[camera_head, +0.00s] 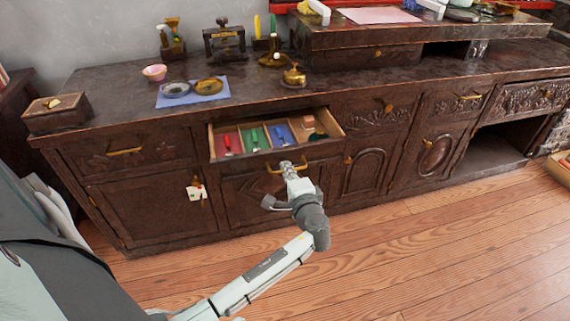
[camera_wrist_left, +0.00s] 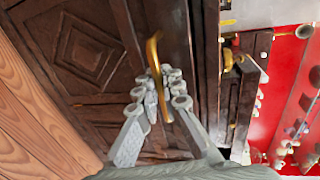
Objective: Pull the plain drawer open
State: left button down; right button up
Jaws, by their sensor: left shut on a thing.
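A dark wooden drawer (camera_head: 275,155) in the middle of the cabinet stands partly open. Its inside shows red, green and blue compartments holding small tools. Its brass handle (camera_head: 302,166) is on the front face, and the handle also shows in the left wrist view (camera_wrist_left: 153,48). My left gripper (camera_head: 288,168) is at this handle and shut on it. In the left wrist view, the fingers of my left gripper (camera_wrist_left: 160,82) meet around the lower part of the handle. My right gripper is not in view.
A closed drawer with a brass handle (camera_head: 125,151) is at the left. A blue mat (camera_head: 205,97) with two dishes and a small brass pot (camera_head: 294,76) stand on the cabinet top (camera_head: 120,90). The wooden floor (camera_head: 430,250) in front is clear.

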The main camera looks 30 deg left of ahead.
pick_arm(q)
jog(key=shift+f+v, duration=0.2)
jog(key=shift+v, duration=0.7)
jog(key=shift+f+v, duration=0.15)
jog(key=shift+v, duration=0.75)
jog(key=shift+f+v, duration=0.2)
jog(key=shift+v, duration=0.7)
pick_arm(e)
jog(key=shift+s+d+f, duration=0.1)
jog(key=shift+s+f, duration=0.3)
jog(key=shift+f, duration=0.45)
pick_arm(q)
jog(key=shift+s, duration=0.1)
